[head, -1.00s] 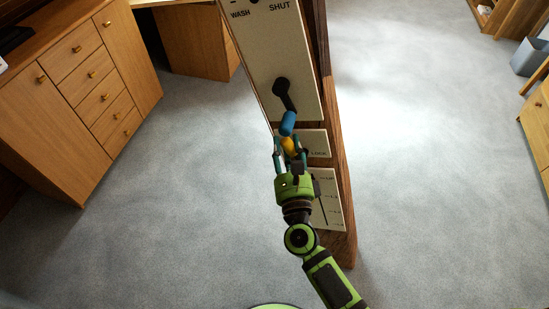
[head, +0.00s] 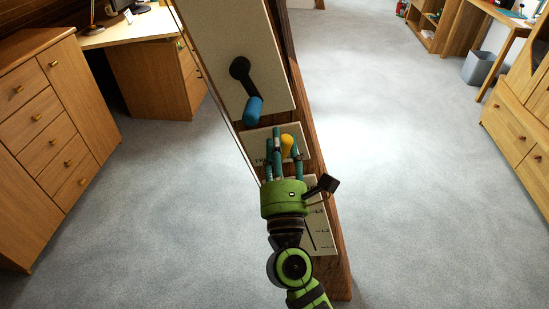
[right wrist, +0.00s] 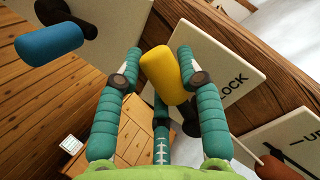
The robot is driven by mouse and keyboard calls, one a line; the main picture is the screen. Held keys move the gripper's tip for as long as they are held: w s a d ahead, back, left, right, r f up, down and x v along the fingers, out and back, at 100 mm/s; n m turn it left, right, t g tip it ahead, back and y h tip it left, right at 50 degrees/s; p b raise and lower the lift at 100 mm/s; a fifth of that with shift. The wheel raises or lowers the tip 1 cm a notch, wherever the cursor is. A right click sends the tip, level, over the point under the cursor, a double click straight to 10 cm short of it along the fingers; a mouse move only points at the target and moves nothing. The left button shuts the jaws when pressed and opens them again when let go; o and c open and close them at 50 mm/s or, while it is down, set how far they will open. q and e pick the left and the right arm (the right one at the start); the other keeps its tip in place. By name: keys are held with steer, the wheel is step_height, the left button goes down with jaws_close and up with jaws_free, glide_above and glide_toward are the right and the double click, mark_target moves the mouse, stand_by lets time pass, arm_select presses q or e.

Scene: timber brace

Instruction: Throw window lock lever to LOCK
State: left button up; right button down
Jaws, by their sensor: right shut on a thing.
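The window lock lever's yellow handle (head: 287,143) stands out from a small pale plate (head: 306,150) on the wooden post. In the right wrist view the yellow handle (right wrist: 163,73) is between my teal fingers, and the word LOCK shows on the plate (right wrist: 228,85) to its right. My right gripper (head: 285,148) is shut on the yellow handle. The fingers and handle hide part of the plate in the head view. The lever's dark base shows only partly, behind a finger. My left gripper is not in view.
A black crank with a blue grip (head: 253,110) sits on the larger pale panel (head: 222,45) just above. A scale plate with a slot (head: 318,228) lies below. A wooden drawer cabinet (head: 45,130) is at left. Grey carpet (head: 420,190) is open on both sides.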

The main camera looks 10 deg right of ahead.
steer(key=shift+d+r+m+h+b, duration=0.1)
steer(key=shift+d+m+h+b, duration=0.1)
steer(key=shift+m+h+b, duration=0.35)
steer(key=c, duration=0.8)
jaws_free()
steer(key=shift+o, duration=0.2)
steer(key=shift+y, duration=0.25)
steer(key=shift+s, duration=0.15)
steer(key=shift+s+a+f, duration=0.1)
steer(key=shift+s+f, duration=0.2)
steer(key=v, duration=1.1)
